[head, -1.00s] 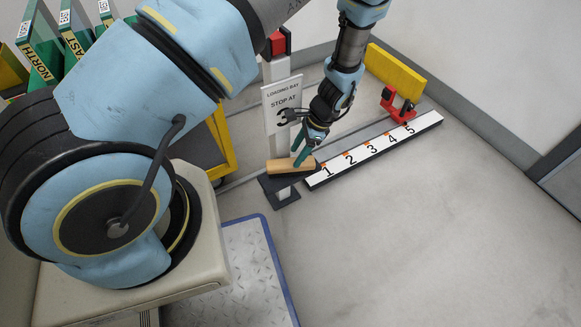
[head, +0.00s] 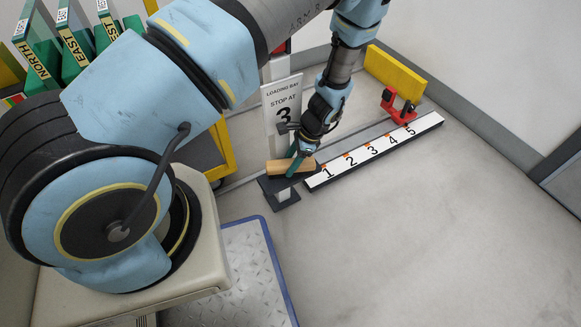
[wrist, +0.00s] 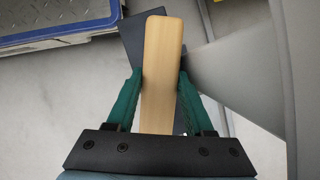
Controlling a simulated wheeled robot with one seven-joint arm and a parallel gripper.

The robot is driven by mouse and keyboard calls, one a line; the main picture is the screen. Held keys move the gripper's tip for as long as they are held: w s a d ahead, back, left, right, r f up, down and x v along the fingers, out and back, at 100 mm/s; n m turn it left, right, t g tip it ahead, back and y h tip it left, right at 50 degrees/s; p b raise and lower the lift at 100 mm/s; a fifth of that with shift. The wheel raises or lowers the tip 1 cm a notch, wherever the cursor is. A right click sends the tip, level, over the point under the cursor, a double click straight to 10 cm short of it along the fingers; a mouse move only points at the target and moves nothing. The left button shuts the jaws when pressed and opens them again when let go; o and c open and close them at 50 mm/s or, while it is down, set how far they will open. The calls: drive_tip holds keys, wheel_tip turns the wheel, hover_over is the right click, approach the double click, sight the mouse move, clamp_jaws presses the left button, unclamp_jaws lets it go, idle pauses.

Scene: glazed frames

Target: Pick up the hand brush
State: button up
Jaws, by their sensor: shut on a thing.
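The hand brush shows as a tan wooden block (head: 285,168), with its bristles not visible. In the wrist view its long wooden back (wrist: 161,75) lies between the two green fingers. My gripper (head: 294,166) is shut on it, one finger on each long side; the gripper also shows in the wrist view (wrist: 160,95). In the head view the brush is over the dark base plate (head: 283,196) of the sign post. I cannot tell whether it still touches anything below.
A "Loading bay, stop at 3" sign (head: 283,103) stands right behind my gripper. A white strip numbered 1 to 5 (head: 375,152) runs right to a red stop (head: 398,106). A yellow block (head: 395,75) is near the wall. Floor at right is clear.

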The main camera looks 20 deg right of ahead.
clamp_jaws()
drive_tip(key=shift+r+p, duration=0.3)
drive_tip(key=shift+r, duration=0.1)
